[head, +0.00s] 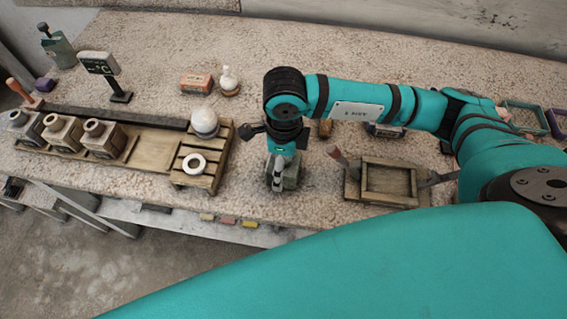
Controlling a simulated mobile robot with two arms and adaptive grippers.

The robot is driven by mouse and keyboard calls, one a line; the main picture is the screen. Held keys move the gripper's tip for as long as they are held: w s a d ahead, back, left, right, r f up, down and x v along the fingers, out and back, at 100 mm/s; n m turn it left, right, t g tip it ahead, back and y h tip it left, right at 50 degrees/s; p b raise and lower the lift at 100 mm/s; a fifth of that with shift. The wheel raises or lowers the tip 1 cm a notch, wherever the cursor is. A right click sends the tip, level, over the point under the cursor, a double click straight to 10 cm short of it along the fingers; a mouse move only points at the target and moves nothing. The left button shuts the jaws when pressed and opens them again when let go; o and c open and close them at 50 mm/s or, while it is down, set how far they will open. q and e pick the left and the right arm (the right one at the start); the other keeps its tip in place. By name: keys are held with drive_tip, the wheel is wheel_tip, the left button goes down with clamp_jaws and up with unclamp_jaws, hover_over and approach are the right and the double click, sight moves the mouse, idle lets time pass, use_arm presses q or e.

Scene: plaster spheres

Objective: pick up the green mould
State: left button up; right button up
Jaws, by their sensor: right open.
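The green mould (292,175) is a dull grey-green block on the stone worktop, near the middle of the head view. My right gripper (277,186) points down over it, with its fingers open. The fingers cover part of the mould. I cannot tell whether they touch it or how far they reach around it. My left gripper is not in view.
A wooden slatted rack (218,168) with a white sphere (204,122) and a white ring (194,163) stands close left. A wooden frame (388,198) lies right. The worktop's front edge is close.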

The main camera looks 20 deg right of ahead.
drive_tip(key=shift+a+f, duration=0.1)
drive_tip(key=shift+f, duration=1.65)
drive_tip(key=shift+p, duration=0.3)
drive_tip(key=c, duration=1.5)
